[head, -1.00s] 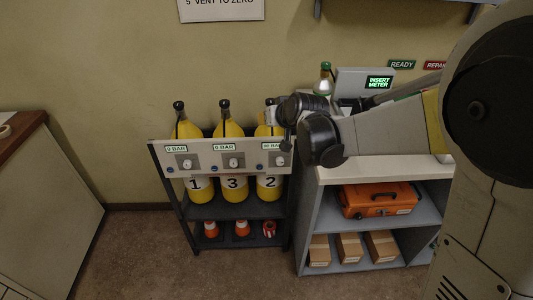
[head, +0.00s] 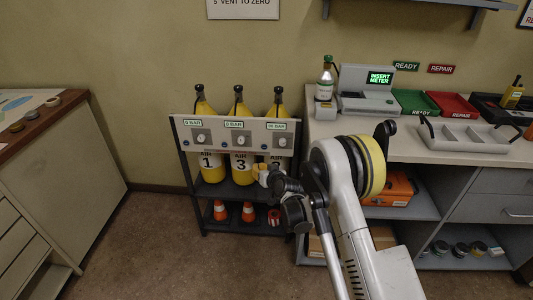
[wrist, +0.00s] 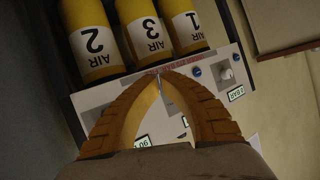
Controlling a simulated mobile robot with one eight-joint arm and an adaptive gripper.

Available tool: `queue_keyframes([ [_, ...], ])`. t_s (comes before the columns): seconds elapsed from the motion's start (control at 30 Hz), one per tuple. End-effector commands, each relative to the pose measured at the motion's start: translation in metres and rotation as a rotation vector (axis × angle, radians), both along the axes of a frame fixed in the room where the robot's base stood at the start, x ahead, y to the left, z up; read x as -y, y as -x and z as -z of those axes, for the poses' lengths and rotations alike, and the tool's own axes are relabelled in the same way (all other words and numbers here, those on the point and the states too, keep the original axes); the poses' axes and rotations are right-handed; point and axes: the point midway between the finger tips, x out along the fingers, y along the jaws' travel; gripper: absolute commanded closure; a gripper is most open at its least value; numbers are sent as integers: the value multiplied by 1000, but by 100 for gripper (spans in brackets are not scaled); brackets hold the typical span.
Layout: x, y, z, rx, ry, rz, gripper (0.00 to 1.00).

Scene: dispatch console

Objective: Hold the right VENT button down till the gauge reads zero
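The panel (head: 220,136) on the cylinder rack has three gauges. The left gauge (head: 192,122) and middle gauge (head: 234,125) read 0 BAR; the right gauge (head: 276,127) looks like 90 BAR. My gripper (head: 258,168) is low in front of the panel's lower right part, before cylinder 2. In the wrist view, upside down, the gripper (wrist: 160,75) has its orange fingers together at the tips, with nothing seen between them. A blue button (wrist: 197,71) shows there beside the left knob (wrist: 228,73).
Yellow cylinders 1 (head: 209,166), 3 (head: 241,168) and 2 (wrist: 92,42) stand behind the panel. A counter (head: 410,148) with a meter station (head: 368,92) stands at right. Floor at left is free.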

Motion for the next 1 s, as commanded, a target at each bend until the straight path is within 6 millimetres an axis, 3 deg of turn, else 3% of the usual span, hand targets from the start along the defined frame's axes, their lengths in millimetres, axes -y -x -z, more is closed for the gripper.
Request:
queue_keyframes([
  [0.43,1,-9,-1,0,0,1,100],
  [1.0,3,-80,-1,-1,0,0,100],
])
